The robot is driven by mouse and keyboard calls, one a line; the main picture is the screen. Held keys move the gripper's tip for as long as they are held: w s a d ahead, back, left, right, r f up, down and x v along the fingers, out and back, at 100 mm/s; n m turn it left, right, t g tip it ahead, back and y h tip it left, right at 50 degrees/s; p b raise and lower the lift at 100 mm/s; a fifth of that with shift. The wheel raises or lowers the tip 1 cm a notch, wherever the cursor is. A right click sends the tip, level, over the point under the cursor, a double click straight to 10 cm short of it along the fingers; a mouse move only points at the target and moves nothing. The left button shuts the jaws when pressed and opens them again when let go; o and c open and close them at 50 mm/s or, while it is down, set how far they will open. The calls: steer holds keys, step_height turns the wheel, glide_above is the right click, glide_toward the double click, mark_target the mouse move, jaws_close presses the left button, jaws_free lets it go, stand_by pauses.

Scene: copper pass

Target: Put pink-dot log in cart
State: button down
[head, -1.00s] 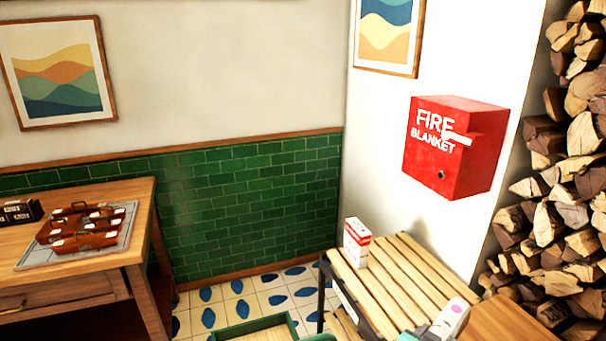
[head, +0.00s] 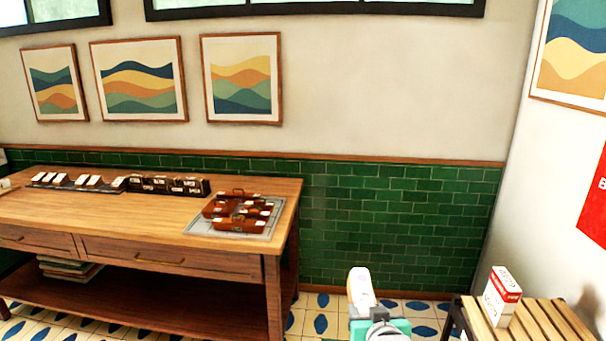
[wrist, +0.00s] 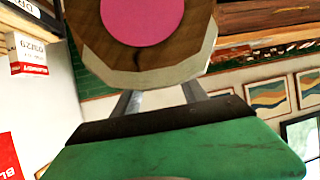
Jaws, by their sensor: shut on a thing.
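My gripper (wrist: 160,98) is shut on the pink-dot log (wrist: 140,55). In the wrist view the log's end face shows a big pink dot, with brown wood around it and a pale cut edge. The log is held off any surface. In the head view my gripper's teal and grey part is at the bottom, right of centre, with the pale log (head: 361,288) pointing up above it. The pink dot is not clear there. I cannot make out the cart in the views from now.
A wooden table (head: 60,208) at left bears a tray (head: 205,229) with brown cases and a row of dark boxes (head: 165,185). At lower right is a slatted wooden stand (head: 545,322) with a red-and-white box (head: 501,297). Tiled floor shows between them.

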steer(key=shift+a+r, duration=0.1)
steer(key=shift+a, duration=0.4)
steer(key=s+d+f+m+g+h+b, duration=0.1)
steer(key=s+d+f+m+h+b, duration=0.2)
steer(key=d, duration=0.8)
steer(key=s+d+f+m+g+h+b, duration=0.1)
steer(key=s+d+m+h+b, duration=0.25)
steer(key=d, duration=0.65)
steer(key=s+d+f+m+g+h+b, duration=0.1)
steer(key=s+d+f+m+h+b, duration=0.3)
steer(key=d, duration=0.7)
steer(key=s+d+r+m+g+h, duration=0.1)
steer(key=s+d+m+g, duration=0.3)
steer(key=s, duration=0.8)
steer(key=s+d+r+m+g+h, duration=0.1)
steer(key=s+d+m+g, duration=0.3)
steer(key=s, duration=0.7)
steer(key=d+r+g, duration=0.1)
steer(key=d+g, duration=0.1)
steer(key=g, duration=0.1)
steer(key=shift+s+d, duration=0.2)
steer(key=shift+s, duration=0.2)
steer(key=shift+w+d+f, duration=0.9)
steer(key=shift+d+f, duration=1.25)
steer(key=shift+w+d+f, duration=0.95)
steer(key=shift+d+f, duration=1.15)
steer(key=shift+f, duration=0.05)
steer(key=shift+w+d+f, duration=0.9)
steer(key=shift+d+f, duration=1.25)
